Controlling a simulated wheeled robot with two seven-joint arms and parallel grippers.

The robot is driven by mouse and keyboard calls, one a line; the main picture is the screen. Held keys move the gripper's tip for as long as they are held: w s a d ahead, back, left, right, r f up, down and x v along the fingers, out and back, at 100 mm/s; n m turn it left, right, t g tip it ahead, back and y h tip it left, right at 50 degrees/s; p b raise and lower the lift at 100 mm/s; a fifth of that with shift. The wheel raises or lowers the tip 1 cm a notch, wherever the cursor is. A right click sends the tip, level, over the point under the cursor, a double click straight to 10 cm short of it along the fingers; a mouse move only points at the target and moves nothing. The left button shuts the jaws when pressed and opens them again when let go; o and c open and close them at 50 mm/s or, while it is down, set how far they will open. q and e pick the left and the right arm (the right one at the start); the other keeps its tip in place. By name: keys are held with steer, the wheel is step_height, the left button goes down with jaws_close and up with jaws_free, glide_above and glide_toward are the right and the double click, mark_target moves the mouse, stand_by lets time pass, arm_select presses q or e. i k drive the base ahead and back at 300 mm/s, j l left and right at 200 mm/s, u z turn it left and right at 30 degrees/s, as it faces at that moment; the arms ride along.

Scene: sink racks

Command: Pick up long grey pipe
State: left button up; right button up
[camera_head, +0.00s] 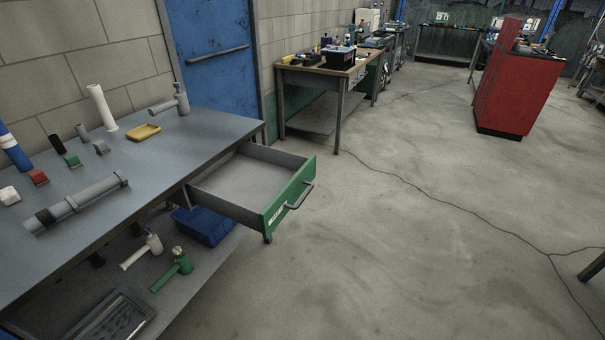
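A long grey pipe (93,192) lies on the grey workbench top (150,160) at the left, near its front edge. It runs from lower left to upper right, with a dark band near its lower-left end and a collar at its upper-right end. Nothing visible is touching it from above. Neither of my grippers is in view.
A white pipe (102,107) stands upright behind it, with several small fittings and a yellow tray (143,132) nearby. The green-fronted drawer (290,197) is open at the bench's right. A blue bin (203,227) sits below. The floor to the right is mostly clear.

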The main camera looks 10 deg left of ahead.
mark_target(72, 203)
steer(key=u, duration=1.7)
steer(key=i+j, duration=0.3)
steer(key=j, duration=0.15)
steer(key=i+j, duration=0.35)
